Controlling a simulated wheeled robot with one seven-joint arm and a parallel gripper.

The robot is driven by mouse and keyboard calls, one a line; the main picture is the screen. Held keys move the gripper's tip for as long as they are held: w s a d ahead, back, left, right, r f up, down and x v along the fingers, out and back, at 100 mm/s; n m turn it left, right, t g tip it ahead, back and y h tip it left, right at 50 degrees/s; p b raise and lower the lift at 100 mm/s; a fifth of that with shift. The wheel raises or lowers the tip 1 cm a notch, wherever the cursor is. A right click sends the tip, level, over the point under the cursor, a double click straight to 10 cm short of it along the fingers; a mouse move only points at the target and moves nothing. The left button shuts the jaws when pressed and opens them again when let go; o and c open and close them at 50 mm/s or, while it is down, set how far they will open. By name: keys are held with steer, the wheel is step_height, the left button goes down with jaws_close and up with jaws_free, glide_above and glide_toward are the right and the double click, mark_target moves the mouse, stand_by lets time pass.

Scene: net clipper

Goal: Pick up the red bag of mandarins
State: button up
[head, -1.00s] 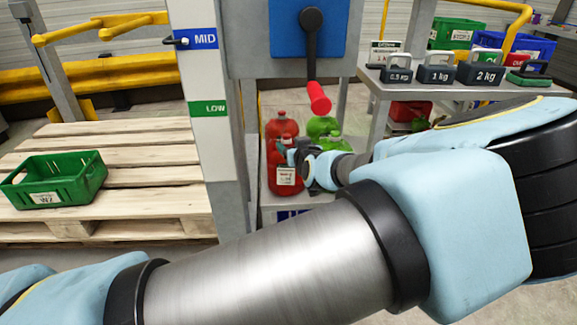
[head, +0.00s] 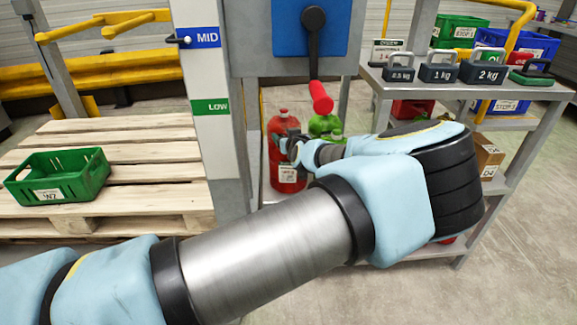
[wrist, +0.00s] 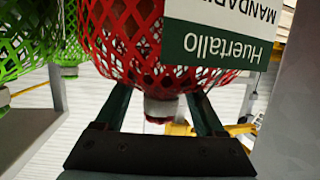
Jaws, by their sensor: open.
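The red net of mandarins (head: 286,186) stands on a low grey platform under the blue box in the head view, and red shows above and below my gripper (head: 291,147). I cannot tell in that view whether the red is one bag or two. In the wrist view the red net (wrist: 125,45) fills the top middle, with a white and green label reading "Huertallo" and "MANDAR…". My gripper (wrist: 160,103) is open, one finger on each side of the net's pale, narrow end. I cannot tell whether either finger touches it.
Green nets (head: 323,126) stand right beside the red one and also show at the left of the wrist view (wrist: 28,45). A grey post (head: 212,130) stands close on the left. A red-handled lever (head: 320,96) hangs above. A shelf with weights (head: 438,73) is at right.

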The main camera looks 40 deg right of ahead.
steer(key=c, duration=1)
steer(key=shift+f, duration=0.1)
jaws_close()
